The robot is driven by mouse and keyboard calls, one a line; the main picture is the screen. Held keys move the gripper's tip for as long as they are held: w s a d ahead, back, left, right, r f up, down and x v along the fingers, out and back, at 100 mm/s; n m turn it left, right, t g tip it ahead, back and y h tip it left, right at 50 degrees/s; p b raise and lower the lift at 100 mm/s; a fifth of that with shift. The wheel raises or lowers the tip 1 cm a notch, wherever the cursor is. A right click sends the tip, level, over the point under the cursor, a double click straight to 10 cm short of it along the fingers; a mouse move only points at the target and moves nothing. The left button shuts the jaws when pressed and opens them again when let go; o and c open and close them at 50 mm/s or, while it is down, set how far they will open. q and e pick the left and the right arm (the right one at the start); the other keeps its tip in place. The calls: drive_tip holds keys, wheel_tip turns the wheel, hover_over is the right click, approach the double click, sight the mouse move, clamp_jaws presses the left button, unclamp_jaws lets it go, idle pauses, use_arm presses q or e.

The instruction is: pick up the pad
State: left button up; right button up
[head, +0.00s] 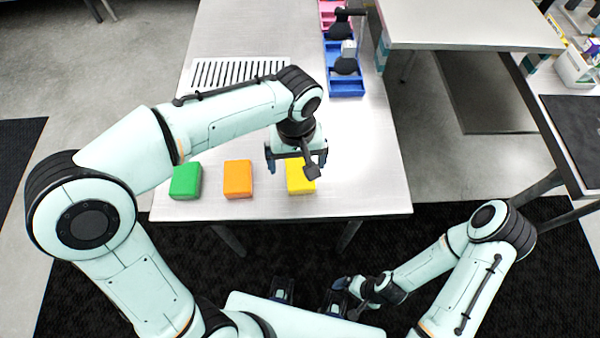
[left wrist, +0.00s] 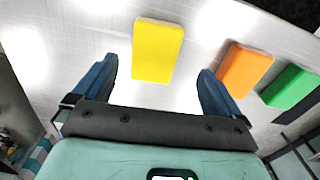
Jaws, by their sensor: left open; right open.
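Three block-like pads lie in a row near the front edge of the table: a green pad (head: 186,181), an orange pad (head: 238,179) and a yellow pad (head: 300,178). My left gripper (head: 297,166) is open and empty above the table by the yellow pad, partly covering it in the head view. In the left wrist view the yellow pad (left wrist: 157,50) shows between and beyond the open fingers, apart from them. The orange pad (left wrist: 245,70) and green pad (left wrist: 291,88) lie to the right there. My right gripper (head: 310,294) is open and empty, low in front of the table.
A white slotted rack (head: 240,70) lies behind the pads on the table (head: 365,190). A blue bin (head: 346,87) and a pink bin (head: 330,18) stand at the back right. The table right of the yellow pad is clear. Another table (head: 460,25) stands behind at right.

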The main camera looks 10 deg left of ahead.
sight(300, 172)
use_arm(q)
drive_tip(key=shift+w+d+f, duration=0.1)
drive_tip(key=shift+w+f, duration=0.1)
drive_tip(key=shift+f, duration=1.3)
drive_tip(key=shift+w+d+f, duration=0.1)
drive_tip(key=shift+w+f, duration=0.1)
drive_tip(key=shift+f, duration=1.3)
drive_tip(key=c, duration=1.1)
